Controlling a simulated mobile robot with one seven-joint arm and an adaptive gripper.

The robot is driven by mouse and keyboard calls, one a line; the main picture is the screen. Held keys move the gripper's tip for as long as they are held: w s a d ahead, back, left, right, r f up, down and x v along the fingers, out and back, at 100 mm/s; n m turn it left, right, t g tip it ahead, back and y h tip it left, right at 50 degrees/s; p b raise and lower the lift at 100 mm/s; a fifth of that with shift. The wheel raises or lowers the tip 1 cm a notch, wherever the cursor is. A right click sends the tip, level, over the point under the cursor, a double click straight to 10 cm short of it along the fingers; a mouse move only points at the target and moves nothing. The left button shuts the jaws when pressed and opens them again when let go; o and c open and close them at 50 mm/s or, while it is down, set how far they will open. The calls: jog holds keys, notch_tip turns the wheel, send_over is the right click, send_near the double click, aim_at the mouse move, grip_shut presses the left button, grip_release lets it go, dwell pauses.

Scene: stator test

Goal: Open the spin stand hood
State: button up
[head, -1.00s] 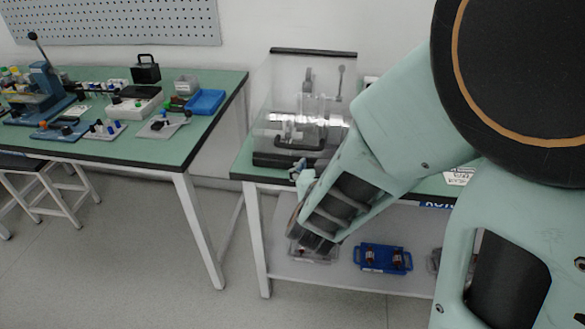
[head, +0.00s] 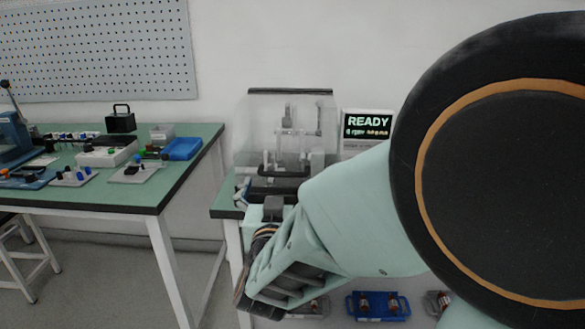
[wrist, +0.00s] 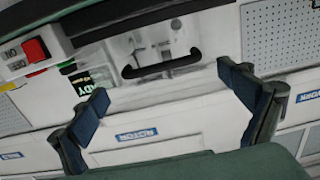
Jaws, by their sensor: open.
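The spin stand hood (head: 250,120) is a clear box with a black bar along its top, standing shut over the grey fixture (head: 287,135) on the right bench. In the wrist view a dark bar handle (wrist: 162,66) shows on the clear hood. My gripper (wrist: 165,92) is open, its two blue-padded fingers spread wide with nothing between them. The handle appears beyond the gap between the fingertips, apart from them. In the head view my gripper (head: 242,190) is low at the hood's front left, partly hidden by my arm.
A READY screen (head: 367,124) stands right of the hood; a red button (wrist: 36,50) shows in the wrist view. A blue tray (head: 377,305) is on the lower shelf. The left bench (head: 110,200) holds several parts. Floor between the benches is clear.

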aim_at(283, 175)
jog(key=w, duration=0.5)
jog(key=shift+w+d+b, duration=0.1)
jog(key=shift+w+b, duration=0.1)
jog(key=shift+b, duration=0.15)
